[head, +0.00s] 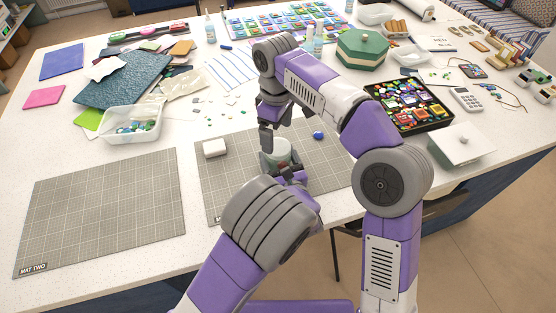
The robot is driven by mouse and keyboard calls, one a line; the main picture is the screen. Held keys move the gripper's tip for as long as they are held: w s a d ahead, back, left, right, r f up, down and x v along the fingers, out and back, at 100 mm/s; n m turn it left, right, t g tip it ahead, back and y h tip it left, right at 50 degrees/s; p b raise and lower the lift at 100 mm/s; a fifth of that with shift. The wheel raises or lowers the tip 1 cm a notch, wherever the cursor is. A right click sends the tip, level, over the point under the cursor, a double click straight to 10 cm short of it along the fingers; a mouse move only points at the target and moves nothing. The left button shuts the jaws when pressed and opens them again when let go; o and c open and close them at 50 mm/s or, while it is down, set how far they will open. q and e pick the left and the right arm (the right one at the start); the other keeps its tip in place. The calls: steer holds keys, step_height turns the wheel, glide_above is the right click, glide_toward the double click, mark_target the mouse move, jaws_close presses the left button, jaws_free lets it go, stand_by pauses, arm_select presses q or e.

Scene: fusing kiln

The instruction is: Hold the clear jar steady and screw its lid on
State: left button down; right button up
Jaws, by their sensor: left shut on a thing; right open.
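A clear, pale greenish jar (268,160) stands upright on the right grey cutting mat (222,193). My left gripper (286,172) reaches it from the near side and is shut on it, low on the jar. My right gripper (269,138) points down from above, open, with its fingers just over or beside the jar's top. I cannot make out a lid on the jar; the gripper and arm hide part of its top. A small round blue thing (318,135) lies on the mat to the right; I cannot tell what it is.
A white block (214,148) lies on the mat left of the jar. The left mat (100,208) is bare. A clear bin (131,125) of glass pieces stands behind it. A black tray (408,105) of colourful pieces and a white lidded box (460,146) stand right.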

mark_target(278, 146)
steer(key=n, duration=0.4)
steer(key=r+n, duration=0.1)
steer(key=n, duration=0.1)
steer(key=shift+a+r, duration=0.1)
steer(key=shift+a, duration=0.15)
steer(key=n, duration=0.1)
steer(key=r+n, duration=0.1)
steer(key=n, duration=0.1)
steer(key=shift+d, duration=0.1)
steer(key=n, duration=0.3)
steer(key=r+n, duration=0.1)
steer(key=shift+d, duration=0.25)
steer(key=shift+f, duration=4)
